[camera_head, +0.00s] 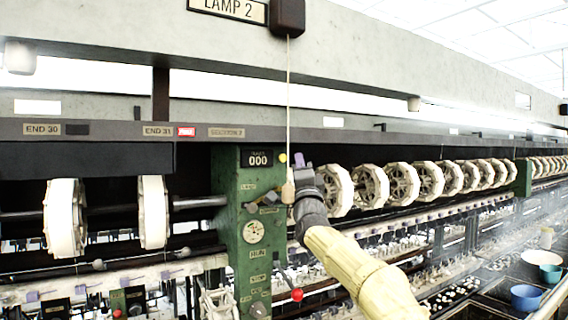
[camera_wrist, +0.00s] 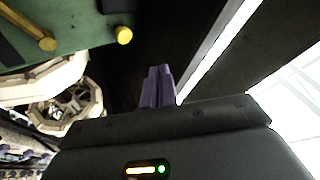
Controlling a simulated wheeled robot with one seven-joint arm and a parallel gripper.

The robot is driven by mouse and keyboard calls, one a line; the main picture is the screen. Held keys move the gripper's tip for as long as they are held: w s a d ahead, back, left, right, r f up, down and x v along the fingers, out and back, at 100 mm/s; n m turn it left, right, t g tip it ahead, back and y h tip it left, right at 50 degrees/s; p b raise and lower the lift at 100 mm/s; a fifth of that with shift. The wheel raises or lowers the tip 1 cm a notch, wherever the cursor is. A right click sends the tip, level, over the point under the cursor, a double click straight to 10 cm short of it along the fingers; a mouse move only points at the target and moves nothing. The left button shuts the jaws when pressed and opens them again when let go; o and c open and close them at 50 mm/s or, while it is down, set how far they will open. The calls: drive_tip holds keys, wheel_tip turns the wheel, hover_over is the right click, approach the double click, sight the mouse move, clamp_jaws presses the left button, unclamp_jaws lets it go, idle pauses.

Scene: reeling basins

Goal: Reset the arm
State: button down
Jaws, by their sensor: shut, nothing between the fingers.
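My arm reaches up from the lower right of the head view toward the green control column (camera_head: 243,235). My gripper (camera_head: 299,160) is at the column's right edge, beside the pull cord's wooden handle (camera_head: 288,192). In the wrist view my gripper (camera_wrist: 158,72) shows its two purple fingers together, with nothing between them. A yellow knob (camera_wrist: 124,35) on the green panel (camera_wrist: 85,25) lies ahead and to the left of the fingers. Whether the gripper touches the cord or handle cannot be told.
White reels (camera_head: 65,218) stand left of the column, and a long row of reels (camera_head: 371,185) runs right. A red-knobbed lever (camera_head: 296,295) sticks out below my gripper. The cord hangs from a brown box (camera_head: 287,17). Blue (camera_head: 525,297) and teal bowls (camera_head: 550,273) stand at lower right.

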drive_tip(key=shift+f, duration=0.1)
idle(0.5)
